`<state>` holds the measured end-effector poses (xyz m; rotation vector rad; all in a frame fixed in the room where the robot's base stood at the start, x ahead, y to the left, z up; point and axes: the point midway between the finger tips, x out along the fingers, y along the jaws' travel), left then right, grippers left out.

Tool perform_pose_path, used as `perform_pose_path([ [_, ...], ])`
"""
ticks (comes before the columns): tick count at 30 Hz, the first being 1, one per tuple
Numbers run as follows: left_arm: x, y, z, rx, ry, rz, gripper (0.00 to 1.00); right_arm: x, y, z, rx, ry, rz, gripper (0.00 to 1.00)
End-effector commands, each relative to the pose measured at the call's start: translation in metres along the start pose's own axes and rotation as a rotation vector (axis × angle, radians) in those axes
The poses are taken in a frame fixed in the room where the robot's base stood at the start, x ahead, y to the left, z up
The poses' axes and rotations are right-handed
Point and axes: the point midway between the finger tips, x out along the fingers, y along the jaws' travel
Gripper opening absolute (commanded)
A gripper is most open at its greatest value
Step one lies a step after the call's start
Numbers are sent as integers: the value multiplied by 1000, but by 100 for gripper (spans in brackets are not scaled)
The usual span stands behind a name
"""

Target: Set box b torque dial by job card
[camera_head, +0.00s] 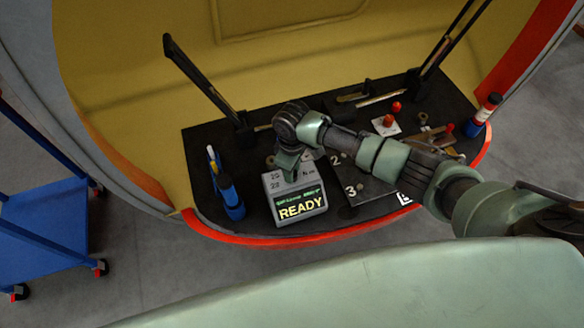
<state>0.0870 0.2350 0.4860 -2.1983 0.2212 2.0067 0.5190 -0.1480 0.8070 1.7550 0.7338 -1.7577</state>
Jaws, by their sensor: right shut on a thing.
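A grey box (314,194) with a lit screen (300,204) stands near the front edge of the black work surface. The screen reads READY in yellow under a smaller green line that I cannot read surely. The box's top has printed numbers, perhaps 20 and 28, and a unit like N·m. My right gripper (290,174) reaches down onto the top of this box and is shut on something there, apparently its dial. The gripper hides the dial, so its setting cannot be read. No job card can be made out. My left gripper is not in view.
A dark plate (372,184) marked 2 and 3 lies right of the box. A blue tool (230,197) stands at left. A red rim (270,241) edges the surface. A blue cart (45,232) stands far left.

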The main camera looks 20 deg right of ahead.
Motion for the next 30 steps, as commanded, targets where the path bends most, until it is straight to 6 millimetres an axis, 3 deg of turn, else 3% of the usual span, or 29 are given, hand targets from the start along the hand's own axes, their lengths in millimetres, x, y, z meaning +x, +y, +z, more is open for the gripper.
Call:
perform_pose_path([
  [12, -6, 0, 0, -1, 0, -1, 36, -1, 0, 0, -169, 1, 1, 0],
  [27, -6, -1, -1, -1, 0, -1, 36, -1, 0, -1, -186, 2, 1, 0],
  [28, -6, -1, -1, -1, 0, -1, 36, -1, 1, -1, -186, 2, 2, 39],
  [30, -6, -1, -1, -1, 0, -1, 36, -1, 0, -1, -186, 2, 1, 52],
])
